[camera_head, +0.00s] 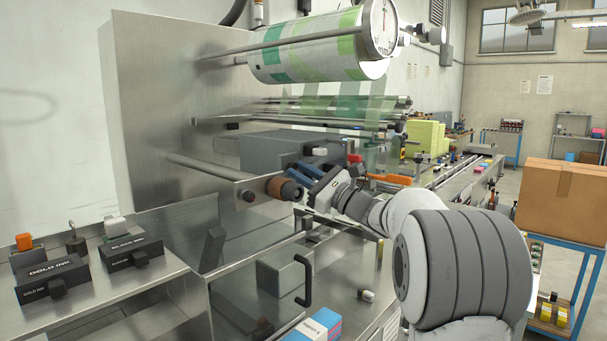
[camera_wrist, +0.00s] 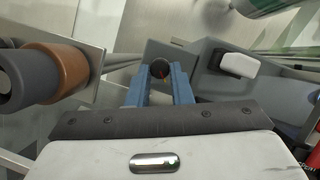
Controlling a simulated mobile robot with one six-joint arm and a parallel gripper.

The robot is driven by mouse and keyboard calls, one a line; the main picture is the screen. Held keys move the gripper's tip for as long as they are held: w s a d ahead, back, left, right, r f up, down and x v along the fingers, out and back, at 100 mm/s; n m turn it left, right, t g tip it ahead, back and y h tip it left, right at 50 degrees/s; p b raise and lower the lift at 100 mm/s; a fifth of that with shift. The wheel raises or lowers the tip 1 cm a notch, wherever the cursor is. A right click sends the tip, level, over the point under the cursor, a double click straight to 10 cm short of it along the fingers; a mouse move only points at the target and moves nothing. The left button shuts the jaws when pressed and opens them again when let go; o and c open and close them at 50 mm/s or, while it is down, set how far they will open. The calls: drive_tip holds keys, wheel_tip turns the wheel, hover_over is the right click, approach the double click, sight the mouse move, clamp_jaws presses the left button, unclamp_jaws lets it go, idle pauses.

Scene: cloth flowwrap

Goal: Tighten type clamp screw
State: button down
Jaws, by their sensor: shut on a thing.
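The type clamp screw shows in the wrist view as a small dark round knob (camera_wrist: 159,69) between the tips of two blue fingers. My gripper (camera_wrist: 159,80) is shut on it, one finger on each side. In the head view my gripper (camera_head: 300,172) reaches to the grey printer housing (camera_head: 268,150), just behind the brown and dark roller (camera_head: 284,188). The screw itself is hidden or too small to tell there. Its thread and how far it is in cannot be seen.
The brown and grey roller (camera_wrist: 65,72) lies close left of my fingers in the wrist view. A white-capped grey block (camera_wrist: 238,65) is close on the right. A printed film roll (camera_head: 310,48) hangs above.

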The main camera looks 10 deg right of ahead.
drive_tip(key=shift+r, duration=0.15)
drive_tip(key=c, duration=1.3)
unclamp_jaws()
drive_tip(key=shift+w, duration=0.1)
drive_tip(key=shift+f, duration=0.2)
drive_tip(key=b+v, duration=0.2)
drive_tip(key=v, duration=0.5)
drive_tip(key=shift+s+d, duration=0.3)
drive_tip(key=shift+f, duration=0.15)
